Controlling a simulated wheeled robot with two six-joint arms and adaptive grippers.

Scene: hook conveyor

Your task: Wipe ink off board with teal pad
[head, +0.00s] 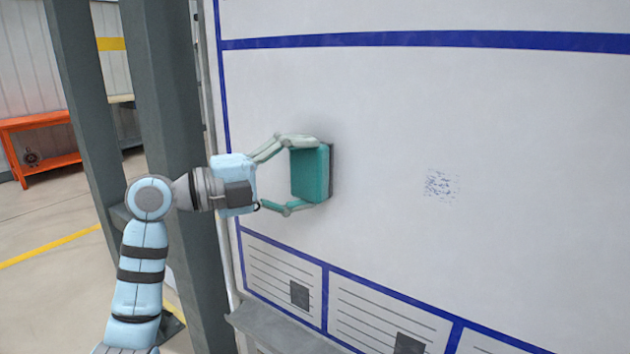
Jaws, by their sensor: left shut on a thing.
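The white board (400,110) fills the middle and right of the head view. A patch of dark blue ink marks (441,186) shows on its bare surface, right of centre. My left gripper (304,170) is shut on the teal pad (309,174), one finger above it and one below. The pad is upright, with its darker face toward the board. It is at or very close to the board, left of the ink and apart from it; I cannot tell whether it touches. My right gripper is not in view.
Blue lines (420,40) frame the board's blank area. Printed panels (375,310) run along the bottom above a grey ledge (285,330). Grey posts (165,80) stand at the board's left. An orange bench (40,122) is farther back. The board surface between pad and ink is clear.

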